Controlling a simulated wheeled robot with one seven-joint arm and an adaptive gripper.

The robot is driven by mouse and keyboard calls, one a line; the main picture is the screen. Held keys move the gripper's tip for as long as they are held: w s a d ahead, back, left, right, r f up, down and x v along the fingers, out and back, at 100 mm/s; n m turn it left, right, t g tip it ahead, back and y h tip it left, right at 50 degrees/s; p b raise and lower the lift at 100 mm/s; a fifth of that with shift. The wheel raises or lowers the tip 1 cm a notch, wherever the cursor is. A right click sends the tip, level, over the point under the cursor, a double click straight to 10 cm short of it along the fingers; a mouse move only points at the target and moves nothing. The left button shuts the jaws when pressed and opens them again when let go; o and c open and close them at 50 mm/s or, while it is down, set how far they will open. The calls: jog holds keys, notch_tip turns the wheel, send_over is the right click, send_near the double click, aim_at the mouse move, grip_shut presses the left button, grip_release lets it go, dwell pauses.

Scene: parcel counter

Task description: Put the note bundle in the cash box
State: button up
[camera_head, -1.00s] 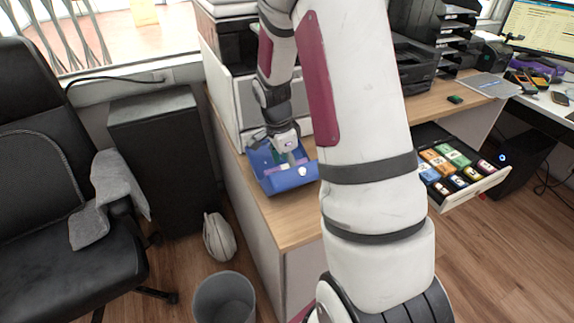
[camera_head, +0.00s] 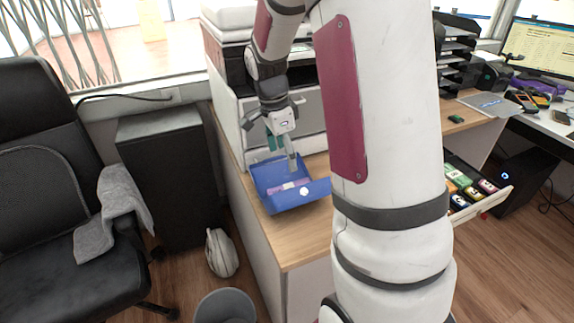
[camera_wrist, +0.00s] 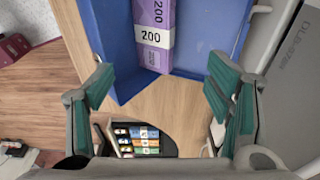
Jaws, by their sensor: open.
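The note bundle is a purple pack marked 200 with a pale band. It lies inside the blue cash box (camera_head: 312,190), where it shows as a pinkish strip (camera_head: 282,188) in the head view. In the wrist view the bundle (camera_wrist: 154,38) rests on the floor of the open box (camera_wrist: 205,30), its near end close to the box's wall. My gripper (camera_head: 281,156) is open and empty above the box, apart from the bundle. In the wrist view its teal-padded fingers (camera_wrist: 162,86) are spread wide.
The box stands on a wooden counter (camera_head: 307,235) in front of a large printer-like machine (camera_head: 300,108). An open drawer (camera_head: 482,203) with several coloured packs is to the right. A bin (camera_head: 225,306) and an office chair (camera_head: 60,220) stand at the left.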

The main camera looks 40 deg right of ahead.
jog(key=s+a+r+n+t+y, duration=0.1)
jog(key=s+a+r+n+t, duration=0.1)
jog(key=s+a+r+n, duration=1)
jog(key=s+a+n, duration=0.3)
jog(key=s, duration=0.3)
jog(key=s+a+n, duration=0.4)
jog(key=s+n, duration=0.2)
jog(key=s, duration=0.1)
jog(key=shift+s+r+t+y, duration=0.35)
jog(key=shift+r+t+y, duration=0.05)
jog(key=shift+a, duration=0.1)
